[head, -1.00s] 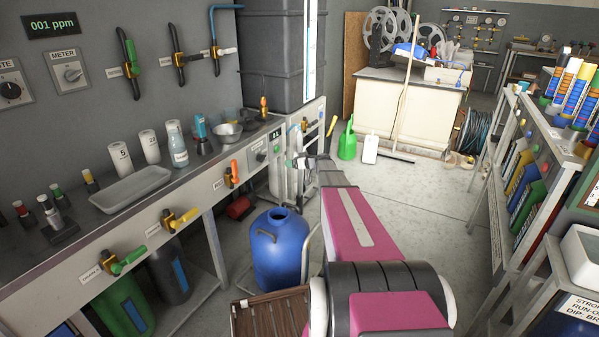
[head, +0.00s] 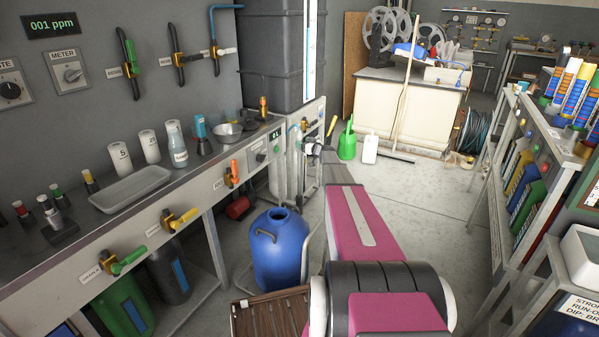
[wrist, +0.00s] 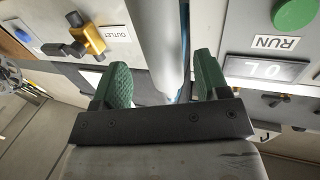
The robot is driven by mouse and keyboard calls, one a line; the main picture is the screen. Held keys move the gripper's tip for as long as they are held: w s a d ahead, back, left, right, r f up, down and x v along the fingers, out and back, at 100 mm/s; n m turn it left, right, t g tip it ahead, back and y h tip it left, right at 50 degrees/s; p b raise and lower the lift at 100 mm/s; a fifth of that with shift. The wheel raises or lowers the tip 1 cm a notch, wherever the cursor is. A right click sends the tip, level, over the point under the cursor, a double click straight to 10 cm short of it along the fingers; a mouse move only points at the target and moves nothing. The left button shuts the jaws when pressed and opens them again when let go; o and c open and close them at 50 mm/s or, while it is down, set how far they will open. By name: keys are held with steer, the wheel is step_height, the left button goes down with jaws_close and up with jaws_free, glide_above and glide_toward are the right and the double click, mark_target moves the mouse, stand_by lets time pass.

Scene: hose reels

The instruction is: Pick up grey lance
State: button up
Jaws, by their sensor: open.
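A smooth light grey tube (wrist: 157,40), which looks like the grey lance, runs between my fingers in the wrist view. The two green ribbed finger pads are apart, one on each side of the tube. I cannot tell whether either pad touches it. In the head view my gripper (head: 311,149) is small, at the far end of my pink arm, by the right end of the bench. The lance is hard to pick out there among upright pipes.
A brass outlet valve (wrist: 88,40) and a panel with a green RUN button (wrist: 294,13) flank the tube. A blue drum (head: 281,250) stands on the floor left of my arm.

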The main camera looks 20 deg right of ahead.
steer(key=x, duration=0.5)
steer(key=shift+s+a+f, duration=0.1)
steer(key=shift+f, duration=0.2)
jaws_close()
steer(key=shift+r, duration=0.1)
